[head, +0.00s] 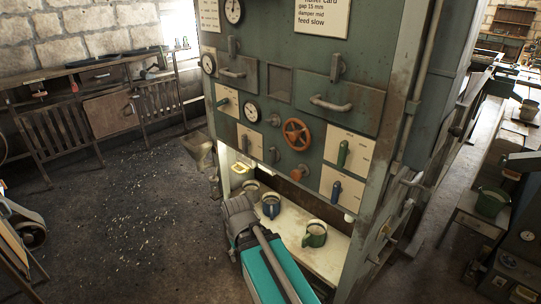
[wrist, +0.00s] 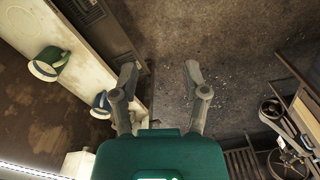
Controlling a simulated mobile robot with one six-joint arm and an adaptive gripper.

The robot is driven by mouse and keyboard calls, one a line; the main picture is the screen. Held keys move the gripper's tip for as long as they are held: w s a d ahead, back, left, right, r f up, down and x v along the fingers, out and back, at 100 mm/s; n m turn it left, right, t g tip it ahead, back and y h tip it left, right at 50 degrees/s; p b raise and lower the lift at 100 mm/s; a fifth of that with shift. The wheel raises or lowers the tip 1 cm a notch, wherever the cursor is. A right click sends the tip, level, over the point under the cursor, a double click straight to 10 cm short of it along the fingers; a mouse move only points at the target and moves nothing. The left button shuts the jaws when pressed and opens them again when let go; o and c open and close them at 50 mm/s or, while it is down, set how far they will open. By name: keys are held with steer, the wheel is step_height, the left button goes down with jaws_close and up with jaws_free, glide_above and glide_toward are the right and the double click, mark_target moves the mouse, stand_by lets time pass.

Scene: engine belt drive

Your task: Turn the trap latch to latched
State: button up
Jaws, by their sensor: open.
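The tall green machine panel (head: 290,60) fills the middle of the head view. It carries several small levers on cream plates: a green lever (head: 343,153), a blue lever (head: 336,190) below it, and a green one (head: 222,103) at the left. No readable label tells me which is the trap latch, nor its setting. My gripper (wrist: 160,70) is open and empty in the wrist view, its fingers apart over the floor beside the shelf. In the head view only my arm shows clearly, in front of the shelf; it touches none of these levers there.
An orange handwheel (head: 296,134) and an orange knob (head: 298,174) sit mid-panel. Below, a cream shelf (head: 282,226) holds a green mug (head: 315,234) and a blue mug (head: 271,206). A bench (head: 492,215) stands at the right. The floor (head: 120,210) at left is mostly open.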

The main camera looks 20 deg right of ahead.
steer(key=shift+w+a, duration=0.15)
steer(key=shift+a, duration=0.15)
steer(key=shift+d, duration=0.1)
steer(key=m+t+h+b, duration=0.55)
steer(key=m+h, duration=0.85)
steer(key=h, duration=0.3)
glide_toward(270, 157)
steer(key=s+v, duration=0.1)
steer(key=v, duration=0.3)
steer(key=shift+f+t, duration=0.1)
steer(key=shift+t, duration=0.35)
steer(key=shift+w+d, duration=0.1)
steer(key=shift+d, duration=0.1)
steer(key=x, duration=1.3)
steer(key=shift+w+d+f, duration=0.1)
steer(key=shift+w+d, duration=0.05)
steer(key=shift+d, duration=0.05)
